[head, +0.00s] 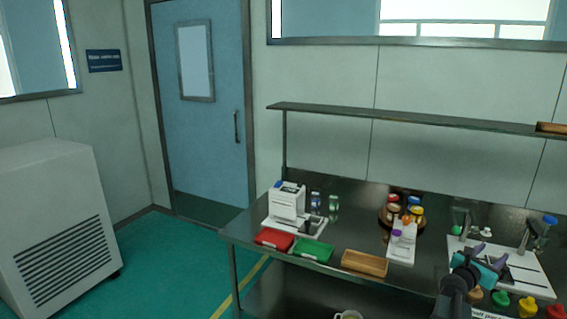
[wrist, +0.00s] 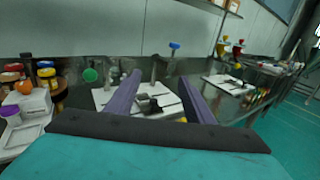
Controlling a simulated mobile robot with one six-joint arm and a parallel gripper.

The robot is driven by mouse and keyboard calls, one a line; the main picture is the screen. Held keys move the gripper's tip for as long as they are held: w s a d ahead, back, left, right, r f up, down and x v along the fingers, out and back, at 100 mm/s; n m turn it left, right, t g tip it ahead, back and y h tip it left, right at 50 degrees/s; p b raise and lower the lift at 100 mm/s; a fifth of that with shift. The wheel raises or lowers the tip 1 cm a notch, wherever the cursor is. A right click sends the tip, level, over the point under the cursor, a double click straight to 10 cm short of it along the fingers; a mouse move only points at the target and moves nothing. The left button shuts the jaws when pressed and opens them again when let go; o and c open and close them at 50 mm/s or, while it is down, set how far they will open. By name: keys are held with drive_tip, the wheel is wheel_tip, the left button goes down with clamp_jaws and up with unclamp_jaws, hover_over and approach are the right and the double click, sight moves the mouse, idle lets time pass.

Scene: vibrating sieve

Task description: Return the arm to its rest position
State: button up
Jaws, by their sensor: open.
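My gripper (head: 489,259) is at the lower right of the head view, over the front of a white base board (head: 538,283) on the bench. Its two purple fingers stand apart with nothing between them. In the wrist view my gripper (wrist: 158,88) points across the bench toward the white board (wrist: 103,97), which carries a dark clamp-like part and an upright post with a blue top (wrist: 174,46). My arm hides part of the board in the head view.
The dark bench (head: 345,220) has a shelf (head: 400,117) above it. A white device (head: 287,203), a red tray (head: 274,239), a green tray (head: 312,250) and a wooden tray (head: 364,263) stand left of my arm. Colored-lid jars (head: 416,213) stand mid-bench. Open floor lies left.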

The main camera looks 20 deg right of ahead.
drive_tip(key=w+a+f+n+t+y+b, duration=0.2)
drive_tip(key=w+a+f+n+t+y, duration=0.15)
drive_tip(key=w+a+f, duration=0.8)
drive_tip(key=w+a+f+n+t+y+b, duration=0.25)
drive_tip(key=w+a+f+n, duration=0.4)
drive_tip(key=a+f, duration=0.75)
drive_tip(key=w+a+f+n+y+b, duration=0.1)
drive_tip(key=a+f+n+y, duration=0.25)
drive_tip(key=a+f, duration=0.4)
drive_tip(key=w+a+f+n+y+b, duration=0.15)
drive_tip(key=a+f+n, duration=0.25)
drive_tip(key=a, duration=0.7)
drive_tip(key=a+f+n+y, duration=0.4)
drive_tip(key=a+f, duration=0.2)
drive_tip(key=a, duration=0.4)
drive_tip(key=s+a+f+n+g+y+b, duration=0.2)
drive_tip(key=s+a+f+n+g+y, duration=0.4)
drive_tip(key=s+a+f+n, duration=1.05)
drive_tip(key=s+d+n+g+h, duration=0.1)
drive_tip(key=s+n+g, duration=0.4)
drive_tip(key=s, duration=0.7)
drive_tip(key=s+d+f+n+g+h, duration=0.1)
drive_tip(key=s+n+g, duration=0.4)
drive_tip(key=s, duration=0.7)
drive_tip(key=n+h, duration=0.1)
drive_tip(key=n, duration=0.1)
drive_tip(key=shift+s+f+n+h, duration=0.2)
drive_tip(key=shift+f+n+h, duration=0.1)
drive_tip(key=shift+n, duration=0.1)
